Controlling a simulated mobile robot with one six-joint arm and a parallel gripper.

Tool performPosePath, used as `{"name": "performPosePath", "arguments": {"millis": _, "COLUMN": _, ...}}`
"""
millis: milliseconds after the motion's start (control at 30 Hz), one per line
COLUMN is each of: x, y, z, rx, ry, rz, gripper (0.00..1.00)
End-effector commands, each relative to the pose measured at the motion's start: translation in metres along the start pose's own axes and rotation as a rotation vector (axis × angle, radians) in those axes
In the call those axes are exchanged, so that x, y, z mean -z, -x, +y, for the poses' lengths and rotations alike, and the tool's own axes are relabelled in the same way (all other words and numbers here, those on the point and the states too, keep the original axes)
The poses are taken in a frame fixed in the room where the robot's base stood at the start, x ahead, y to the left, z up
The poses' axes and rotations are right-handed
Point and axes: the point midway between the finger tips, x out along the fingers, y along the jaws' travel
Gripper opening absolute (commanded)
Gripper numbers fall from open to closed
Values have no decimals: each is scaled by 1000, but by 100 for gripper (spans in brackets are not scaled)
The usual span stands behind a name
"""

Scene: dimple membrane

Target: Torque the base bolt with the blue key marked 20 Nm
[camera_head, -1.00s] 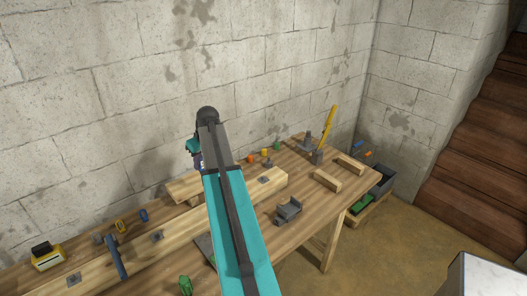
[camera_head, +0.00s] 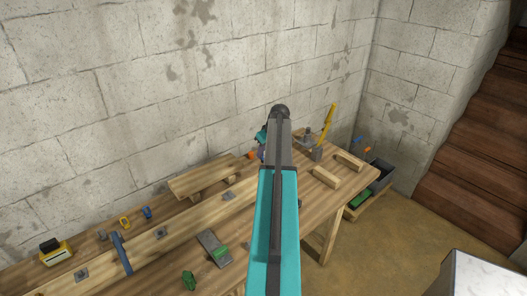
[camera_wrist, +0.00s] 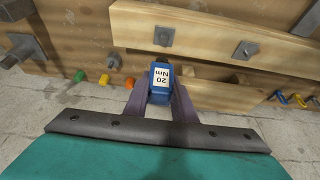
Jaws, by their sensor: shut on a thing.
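In the head view my arm hides most of the gripper and the key. In the wrist view a bolt on a square plate (camera_wrist: 164,36) sits on the pale beam, with another plate and bolt (camera_wrist: 246,50) to its right. A larger grey bolt-like part (camera_wrist: 20,49) stands at the left. I cannot tell which is the base bolt.
The wooden bench (camera_head: 180,262) runs along the block wall. Orange (camera_wrist: 105,79), green (camera_wrist: 81,76) and yellow (camera_wrist: 128,82) small pieces lie near the key. A grey plate (camera_head: 208,241) and a green piece (camera_head: 189,280) lie left of my arm. A yellow-handled tool (camera_head: 328,120) stands farther right.

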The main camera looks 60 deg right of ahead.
Motion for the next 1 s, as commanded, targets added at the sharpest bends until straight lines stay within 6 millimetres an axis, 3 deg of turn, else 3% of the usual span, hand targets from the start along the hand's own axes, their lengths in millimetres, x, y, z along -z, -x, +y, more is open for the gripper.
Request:
{"name": "performPosePath", "arguments": {"millis": 500, "x": -3, "y": 0, "z": -1, "rx": 1, "ry": 0, "rz": 3, "gripper": 0}}
{"name": "performPosePath", "arguments": {"millis": 1000, "x": -12, "y": -23, "z": -1, "rx": 1, "ry": 0, "rz": 2, "gripper": 0}}
